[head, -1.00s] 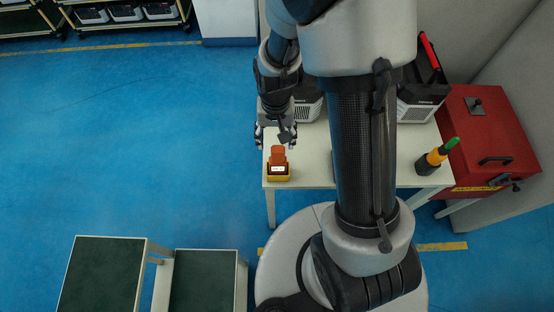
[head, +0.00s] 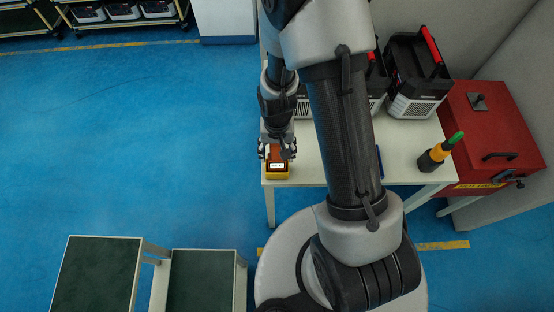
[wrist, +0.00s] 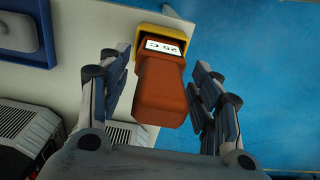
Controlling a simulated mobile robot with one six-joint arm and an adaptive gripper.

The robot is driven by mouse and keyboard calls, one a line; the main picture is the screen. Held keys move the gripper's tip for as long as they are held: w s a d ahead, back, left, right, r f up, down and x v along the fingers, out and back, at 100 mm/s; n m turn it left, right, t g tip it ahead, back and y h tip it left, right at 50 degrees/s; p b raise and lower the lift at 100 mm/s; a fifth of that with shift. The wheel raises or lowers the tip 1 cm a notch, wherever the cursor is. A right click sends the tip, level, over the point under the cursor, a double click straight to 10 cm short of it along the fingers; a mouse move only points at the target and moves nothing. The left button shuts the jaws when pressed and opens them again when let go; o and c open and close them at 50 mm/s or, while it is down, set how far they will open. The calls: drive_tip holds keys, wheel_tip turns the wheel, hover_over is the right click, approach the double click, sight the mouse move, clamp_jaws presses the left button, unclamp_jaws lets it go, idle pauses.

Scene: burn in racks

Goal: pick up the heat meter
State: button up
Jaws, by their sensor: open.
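The heat meter (head: 277,166) is an orange-brown handheld device with a small white display, set in a yellow base (head: 277,175) at the left edge of the white table. In the wrist view the heat meter (wrist: 160,90) lies between the two fingers, with a gap on each side, and its display reads about "25 C". The yellow base (wrist: 163,32) shows at its far end. My gripper (head: 277,151) is open at the meter's upper end, and its fingers (wrist: 160,85) stand to the left and right of the body without visible contact.
A red box (head: 490,140) stands right of the table. Blue floor lies open to the left.

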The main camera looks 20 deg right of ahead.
drive_tip(key=shift+c, duration=0.3)
clamp_jaws()
idle(0.4)
